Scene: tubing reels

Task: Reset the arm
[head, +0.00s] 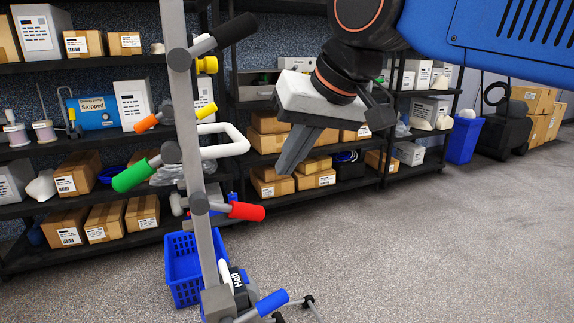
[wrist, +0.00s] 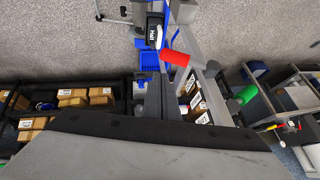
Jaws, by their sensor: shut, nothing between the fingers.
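My gripper (head: 292,150) hangs in the upper middle of the head view, its dark fingers together and empty, angled down and to the left. In the wrist view the shut fingers (wrist: 153,98) point away from the camera, over the stand and shelves. The gripper is to the right of a tall grey stand (head: 186,115) and appears apart from it in the head view. My arm comes in from the upper right.
The stand carries pegs with coloured ends, including green (head: 130,176), red (head: 246,211) and blue (head: 272,302). A blue basket (head: 181,268) sits at its foot. Shelves with cardboard boxes (head: 104,221) line the back. Floor (head: 430,250) at the right is clear.

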